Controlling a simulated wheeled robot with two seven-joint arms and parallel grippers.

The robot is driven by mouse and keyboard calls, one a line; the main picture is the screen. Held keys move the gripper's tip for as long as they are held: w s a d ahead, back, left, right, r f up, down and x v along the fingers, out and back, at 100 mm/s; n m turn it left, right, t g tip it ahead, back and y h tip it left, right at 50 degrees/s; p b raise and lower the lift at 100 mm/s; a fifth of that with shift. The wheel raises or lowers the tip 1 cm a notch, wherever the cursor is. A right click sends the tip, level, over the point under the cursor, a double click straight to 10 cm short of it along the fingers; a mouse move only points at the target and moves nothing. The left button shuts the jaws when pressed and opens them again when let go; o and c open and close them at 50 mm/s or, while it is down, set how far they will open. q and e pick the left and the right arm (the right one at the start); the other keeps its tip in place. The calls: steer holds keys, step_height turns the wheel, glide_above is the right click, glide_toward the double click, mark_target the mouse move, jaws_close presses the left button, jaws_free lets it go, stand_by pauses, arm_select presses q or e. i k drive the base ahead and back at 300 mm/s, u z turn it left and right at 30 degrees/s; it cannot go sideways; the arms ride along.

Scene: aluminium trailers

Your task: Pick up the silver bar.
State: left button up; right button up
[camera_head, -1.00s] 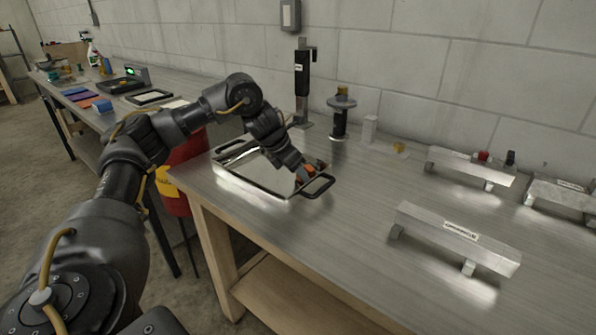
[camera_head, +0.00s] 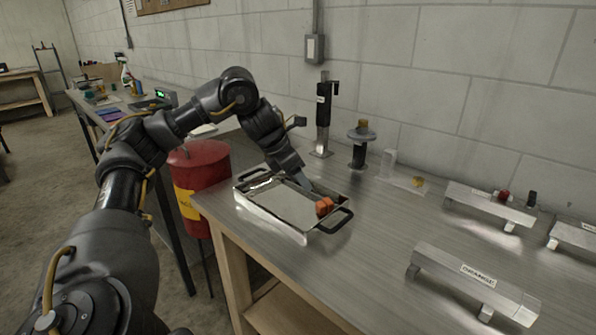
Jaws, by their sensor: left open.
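Several silver bars on short feet stand on the metal bench at the right. I cannot tell which bar the task names. My left gripper (camera_head: 307,187) is open over the shiny tray (camera_head: 262,209), far to the left of the bars. An orange piece (camera_head: 324,206) lies in the tray just beyond the fingertips, seemingly not held. My right gripper is not in view.
A black clamp stand (camera_head: 323,115), a spool-like stand (camera_head: 360,146) and a small clear block (camera_head: 389,163) stand along the wall. A red drum (camera_head: 200,170) stands left of the bench. The bench between tray and bars is clear.

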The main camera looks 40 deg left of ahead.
mark_target(524, 308)
steer(key=k, duration=1.5)
